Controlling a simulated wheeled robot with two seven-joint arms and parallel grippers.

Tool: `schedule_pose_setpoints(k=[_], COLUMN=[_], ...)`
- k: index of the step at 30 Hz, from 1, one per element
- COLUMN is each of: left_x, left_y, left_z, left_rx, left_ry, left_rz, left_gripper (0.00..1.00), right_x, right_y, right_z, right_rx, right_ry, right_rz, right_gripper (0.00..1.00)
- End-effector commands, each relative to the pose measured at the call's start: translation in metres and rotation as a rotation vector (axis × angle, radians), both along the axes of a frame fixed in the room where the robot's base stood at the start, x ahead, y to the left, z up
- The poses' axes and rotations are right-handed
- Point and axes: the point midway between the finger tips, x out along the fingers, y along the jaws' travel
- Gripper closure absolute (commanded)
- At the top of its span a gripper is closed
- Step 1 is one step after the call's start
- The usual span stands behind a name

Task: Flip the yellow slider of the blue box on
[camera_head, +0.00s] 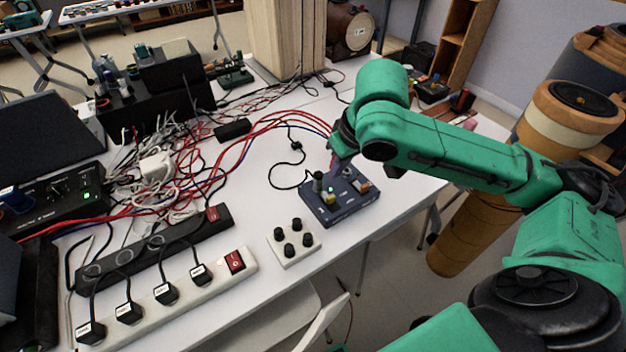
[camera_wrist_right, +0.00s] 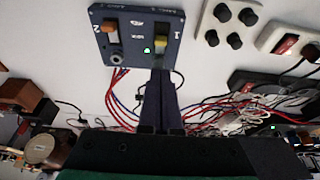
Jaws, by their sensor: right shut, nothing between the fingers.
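The blue box (camera_head: 346,209) lies on the white table near its front edge. It also shows at the top of the right wrist view (camera_wrist_right: 134,12), with the numbers 1 and 2 on its face. Its yellow slider (camera_head: 328,198) is on the left side, by the 1 (camera_wrist_right: 151,41). A small green light (camera_wrist_right: 147,50) glows beside it. My right gripper (camera_head: 335,170) is shut and empty, its fingers close to the box. In the wrist view its fingertips (camera_wrist_right: 161,72) are just below the yellow slider; contact cannot be told. My left gripper is not in view.
The box also has an orange slider (camera_head: 362,186) and a metal socket (camera_wrist_right: 116,58). A white block with black knobs (camera_head: 293,241) stands left of the box. Power strips (camera_head: 180,302) and tangled cables (camera_head: 170,180) fill the table's left side. Red cables run behind the box.

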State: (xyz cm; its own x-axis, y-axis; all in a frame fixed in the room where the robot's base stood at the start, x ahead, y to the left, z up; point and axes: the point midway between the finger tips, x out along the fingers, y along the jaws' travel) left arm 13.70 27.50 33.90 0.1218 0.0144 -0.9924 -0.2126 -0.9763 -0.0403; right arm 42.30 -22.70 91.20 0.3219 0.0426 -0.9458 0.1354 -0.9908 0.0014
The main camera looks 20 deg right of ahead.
Motion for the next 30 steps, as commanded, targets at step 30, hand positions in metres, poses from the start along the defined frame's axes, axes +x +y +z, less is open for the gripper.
schedule_pose_setpoints(k=[30], left_x=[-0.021], left_y=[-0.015], left_z=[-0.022], left_rx=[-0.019], left_ry=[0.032], left_rz=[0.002], left_gripper=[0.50], right_x=[0.033], right_y=[0.005], right_z=[-0.095], right_rx=[0.001], right_ry=[-0.003], right_rz=[0.004], right_gripper=[1.00])
